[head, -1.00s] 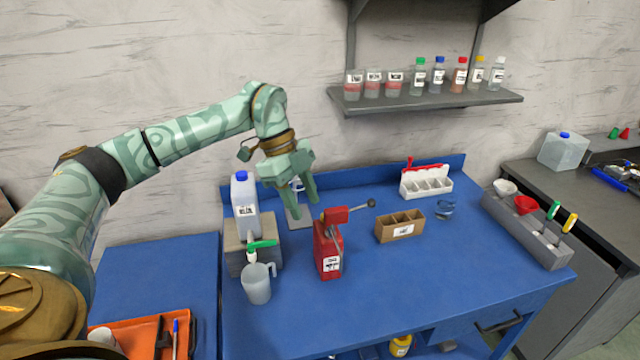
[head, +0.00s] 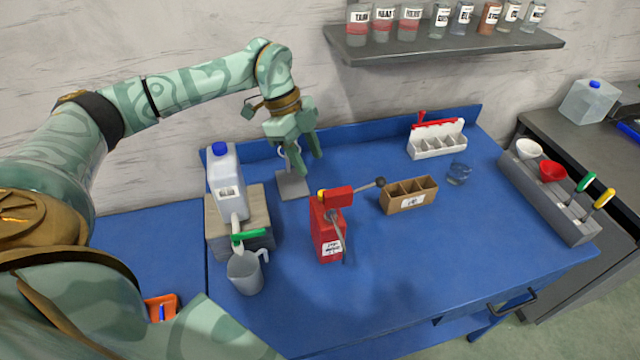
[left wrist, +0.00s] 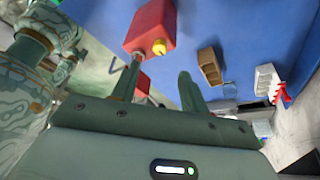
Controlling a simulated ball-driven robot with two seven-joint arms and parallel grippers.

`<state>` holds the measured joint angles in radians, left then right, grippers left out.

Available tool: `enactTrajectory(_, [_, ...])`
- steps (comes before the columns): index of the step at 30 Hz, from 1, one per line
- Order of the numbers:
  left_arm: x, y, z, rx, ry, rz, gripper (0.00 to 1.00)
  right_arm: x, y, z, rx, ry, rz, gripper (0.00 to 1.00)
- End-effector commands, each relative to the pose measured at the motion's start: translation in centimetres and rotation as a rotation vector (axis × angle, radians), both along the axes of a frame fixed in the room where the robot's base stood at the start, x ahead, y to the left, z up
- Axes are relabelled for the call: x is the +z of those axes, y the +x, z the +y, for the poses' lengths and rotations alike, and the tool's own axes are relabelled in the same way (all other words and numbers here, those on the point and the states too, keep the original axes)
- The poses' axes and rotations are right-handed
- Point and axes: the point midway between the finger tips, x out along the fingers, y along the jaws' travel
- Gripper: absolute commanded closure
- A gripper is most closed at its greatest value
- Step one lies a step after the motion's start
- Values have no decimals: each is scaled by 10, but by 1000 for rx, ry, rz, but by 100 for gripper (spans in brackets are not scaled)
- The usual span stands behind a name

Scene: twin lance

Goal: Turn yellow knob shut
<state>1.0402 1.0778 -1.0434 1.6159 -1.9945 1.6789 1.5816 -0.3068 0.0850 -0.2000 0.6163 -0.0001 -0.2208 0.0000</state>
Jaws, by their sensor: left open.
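The small yellow knob (head: 321,194) sits at the top of the red container (head: 326,240), partly hidden in the head view by a red block with a lever. In the left wrist view the yellow knob (left wrist: 158,47) shows clearly on the red container (left wrist: 150,22), beyond my fingers. My left gripper (head: 311,168) is open and empty, with its fingers pointing down, above and behind the red container and apart from the knob. Its spread fingers also show in the left wrist view (left wrist: 158,85). My right gripper is out of view.
Left of the red container stand a jug with a blue cap (head: 226,180), a green tap (head: 249,236) and a grey pitcher (head: 246,272). A brown divided box (head: 408,197) is to the right. A grey plate stand (head: 292,186) is under my gripper. The table front is clear.

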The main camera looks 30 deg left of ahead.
Motion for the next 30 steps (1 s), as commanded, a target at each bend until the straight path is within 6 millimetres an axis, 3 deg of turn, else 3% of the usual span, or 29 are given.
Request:
enactTrajectory(3, [-29,0,-12,-2,0,4,55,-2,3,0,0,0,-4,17])
enactTrajectory(10, [-66,2,-27,1,0,1,55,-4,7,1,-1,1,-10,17])
enactTrajectory(15, [-76,2,-31,0,1,-1,55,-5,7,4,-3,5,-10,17])
enactTrajectory(23, [-77,3,-32,0,1,-1,55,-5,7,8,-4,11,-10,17])
enactTrajectory(28, [-77,2,-32,0,1,-1,100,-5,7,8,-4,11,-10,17])
enactTrajectory(30, [-77,2,-32,0,1,0,100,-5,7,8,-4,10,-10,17])
